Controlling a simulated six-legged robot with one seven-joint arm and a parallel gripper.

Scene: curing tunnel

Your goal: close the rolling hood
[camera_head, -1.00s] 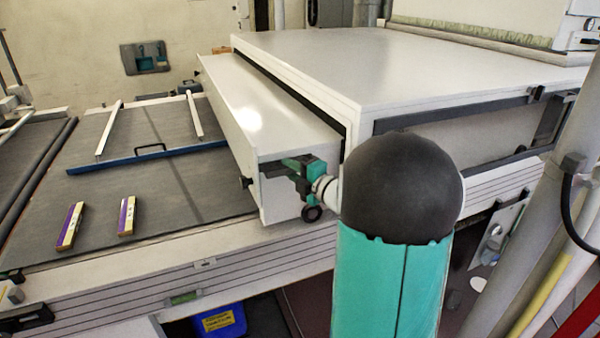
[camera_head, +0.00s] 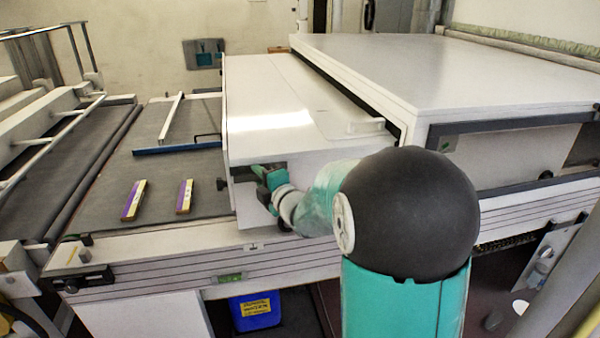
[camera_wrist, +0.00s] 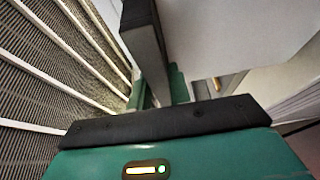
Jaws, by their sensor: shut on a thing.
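The rolling hood (camera_head: 258,105) is a long white cover. It sticks out to the left from under a larger white housing (camera_head: 450,75) and hangs over part of the dark belt bed. Its near end carries a dark handle bar, which shows large in the wrist view (camera_wrist: 146,45). My gripper (camera_head: 268,180) is at this near end, with its green jaws shut on the handle. In the wrist view the green fingers (camera_wrist: 160,92) are around the bar and partly hidden by it. The exact contact is hidden in the head view.
The dark bed (camera_head: 160,185) left of the hood is exposed. Two purple-and-white bars (camera_head: 134,200) lie on it, with a blue-edged frame (camera_head: 178,148) behind. A roller section with rails (camera_head: 60,150) is further left. A blue bin (camera_head: 255,310) stands below.

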